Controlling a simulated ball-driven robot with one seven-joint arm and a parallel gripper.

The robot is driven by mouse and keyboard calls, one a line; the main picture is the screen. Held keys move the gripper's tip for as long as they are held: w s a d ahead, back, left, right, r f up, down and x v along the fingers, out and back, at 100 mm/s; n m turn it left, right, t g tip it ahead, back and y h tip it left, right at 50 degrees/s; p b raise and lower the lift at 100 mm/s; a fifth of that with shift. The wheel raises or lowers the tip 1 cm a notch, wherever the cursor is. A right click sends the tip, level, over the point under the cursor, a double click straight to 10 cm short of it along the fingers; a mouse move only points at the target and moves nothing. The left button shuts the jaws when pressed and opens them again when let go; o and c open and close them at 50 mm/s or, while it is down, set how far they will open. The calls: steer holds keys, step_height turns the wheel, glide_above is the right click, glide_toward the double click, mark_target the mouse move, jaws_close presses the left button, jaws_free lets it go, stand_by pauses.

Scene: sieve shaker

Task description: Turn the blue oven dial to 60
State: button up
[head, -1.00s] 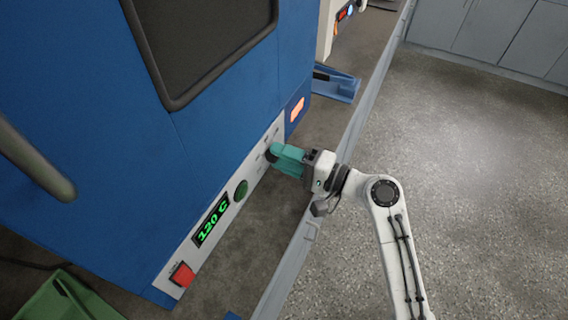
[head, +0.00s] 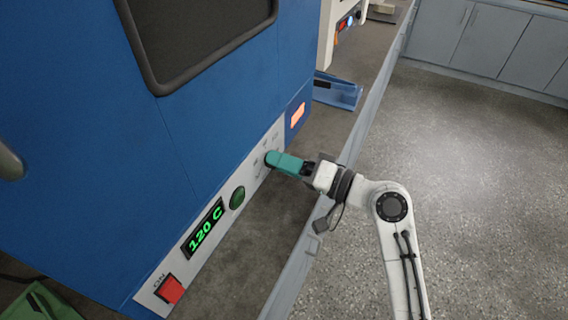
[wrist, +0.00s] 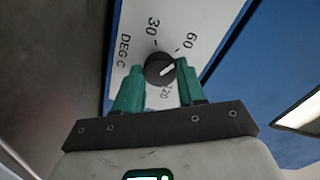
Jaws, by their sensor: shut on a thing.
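The oven dial is a small round black knob with a white pointer line in the wrist view (wrist: 157,70), on a pale panel marked 30, 60 and 120. Its pointer is aimed to the right and slightly up, between the 60 and 120 marks. My gripper (head: 277,160) has teal fingers and reaches the panel of the blue oven (head: 235,110) from the right. In the wrist view, my gripper (wrist: 160,72) has one finger on each side of the dial, shut on it. In the head view the fingers mostly hide the dial.
The oven panel also carries a green button (head: 237,197), a display (head: 204,229) reading 120 C and a red switch (head: 171,289). An orange-lit patch (head: 298,114) is beyond the dial. A blue tray-like object (head: 337,91) lies farther back. Open floor lies right of the bench edge.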

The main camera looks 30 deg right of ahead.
steer(key=shift+f, duration=0.15)
steer(key=o, duration=1.1)
steer(key=shift+c, duration=0.2)
steer(key=shift+s, duration=0.1)
steer(key=v, duration=1)
steer(key=shift+s+d, duration=0.2)
steer(key=shift+s, duration=0.05)
